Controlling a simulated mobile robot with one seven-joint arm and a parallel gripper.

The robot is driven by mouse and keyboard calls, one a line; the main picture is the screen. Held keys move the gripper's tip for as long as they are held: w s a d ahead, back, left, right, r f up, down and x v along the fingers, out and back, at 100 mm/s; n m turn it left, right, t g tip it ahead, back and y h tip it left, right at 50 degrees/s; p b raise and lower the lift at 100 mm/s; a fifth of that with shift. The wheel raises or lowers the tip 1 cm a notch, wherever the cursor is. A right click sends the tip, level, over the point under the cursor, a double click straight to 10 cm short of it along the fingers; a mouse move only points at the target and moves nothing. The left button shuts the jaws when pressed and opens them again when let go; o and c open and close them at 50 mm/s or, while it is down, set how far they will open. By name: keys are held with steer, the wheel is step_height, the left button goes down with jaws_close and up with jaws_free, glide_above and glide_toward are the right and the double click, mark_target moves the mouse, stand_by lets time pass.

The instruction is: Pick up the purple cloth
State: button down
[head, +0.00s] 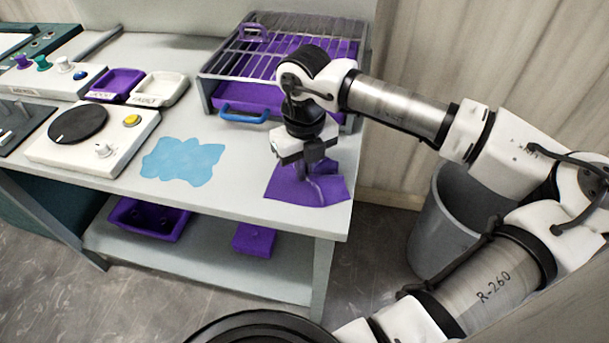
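The purple cloth (330,188) lies flat near the front right corner of the bench top, with an uneven outline. My gripper (316,187) points down right over the cloth, and its fingers cover the middle of it. The fingertips look to be at or just above the cloth. Their spacing is too small to make out, and I cannot tell whether they touch the cloth.
A blue patch (183,160) lies left on the bench (237,193). A wire rack (205,86) with a purple tray and blue handle stands behind my gripper. A white device with a black disc (78,122) sits left. A grey bin (436,236) stands right.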

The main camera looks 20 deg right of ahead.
step_height(320, 180, up, 12)
steer(key=p, duration=0.5)
stand_by(1.0)
